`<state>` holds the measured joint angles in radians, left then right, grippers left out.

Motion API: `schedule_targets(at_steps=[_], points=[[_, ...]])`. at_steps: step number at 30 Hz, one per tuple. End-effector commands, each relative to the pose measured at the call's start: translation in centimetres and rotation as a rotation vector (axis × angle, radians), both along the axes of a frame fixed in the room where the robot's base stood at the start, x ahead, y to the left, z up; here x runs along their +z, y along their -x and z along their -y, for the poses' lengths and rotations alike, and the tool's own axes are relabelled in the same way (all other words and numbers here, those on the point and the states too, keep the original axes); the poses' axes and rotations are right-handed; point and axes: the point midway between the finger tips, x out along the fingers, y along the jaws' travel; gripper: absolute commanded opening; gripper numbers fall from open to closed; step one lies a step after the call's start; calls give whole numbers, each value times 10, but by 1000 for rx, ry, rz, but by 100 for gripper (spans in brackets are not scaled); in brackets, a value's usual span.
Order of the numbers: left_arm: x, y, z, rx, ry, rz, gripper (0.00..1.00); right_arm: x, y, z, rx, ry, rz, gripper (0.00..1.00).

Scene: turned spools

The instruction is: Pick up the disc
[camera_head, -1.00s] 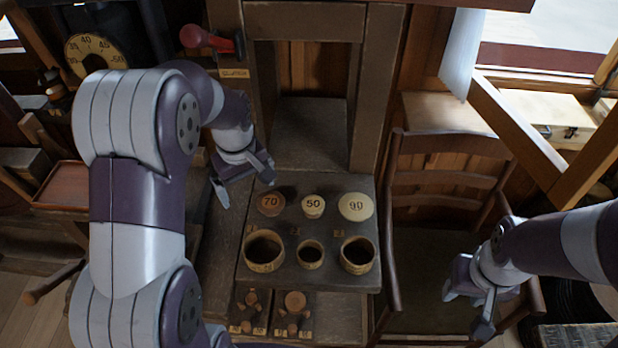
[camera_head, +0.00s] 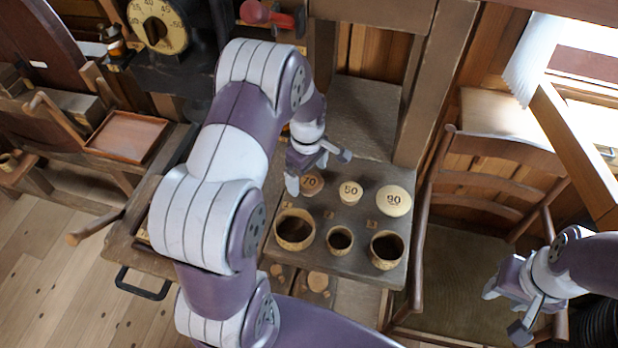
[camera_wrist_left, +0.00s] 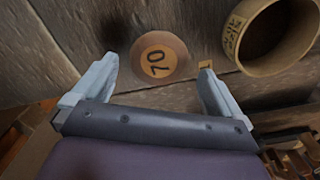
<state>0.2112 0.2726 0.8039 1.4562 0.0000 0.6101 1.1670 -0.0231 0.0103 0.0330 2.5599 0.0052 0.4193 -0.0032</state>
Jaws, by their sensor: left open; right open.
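The board holds three round discs marked 70, 50 and 90. The 70 disc (camera_head: 312,183) is reddish brown, the 50 disc (camera_head: 349,191) is pale and small, and the 90 disc (camera_head: 393,200) is pale and largest. My left gripper (camera_head: 318,172) is open and empty, close to the 70 disc. In the left wrist view the 70 disc (camera_wrist_left: 159,57) lies ahead of and between the open fingertips (camera_wrist_left: 157,78), and nothing is held. My right gripper (camera_head: 505,308) is open and empty at the right, over the chair and away from the discs.
Three round cups (camera_head: 295,229) stand in a row in front of the discs; one cup (camera_wrist_left: 270,35) is beside the left gripper. A wooden chair (camera_head: 470,262) stands at the right. A reddish tray (camera_head: 126,136) and dial (camera_head: 158,27) are at the left.

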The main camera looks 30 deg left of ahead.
Motion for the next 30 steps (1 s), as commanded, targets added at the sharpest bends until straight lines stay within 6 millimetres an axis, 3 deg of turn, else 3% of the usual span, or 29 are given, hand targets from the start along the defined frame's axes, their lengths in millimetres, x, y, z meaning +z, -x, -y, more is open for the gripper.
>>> schedule_targets(at_steps=[4, 30], points=[[-12, 0, 0, 0, 0, 0, 100, 2, 0, 0, 0, 0, -1, 43], [-17, 0, 0, -1, 0, 1, 100, 0, 0, 0, 0, 0, -1, 43]])
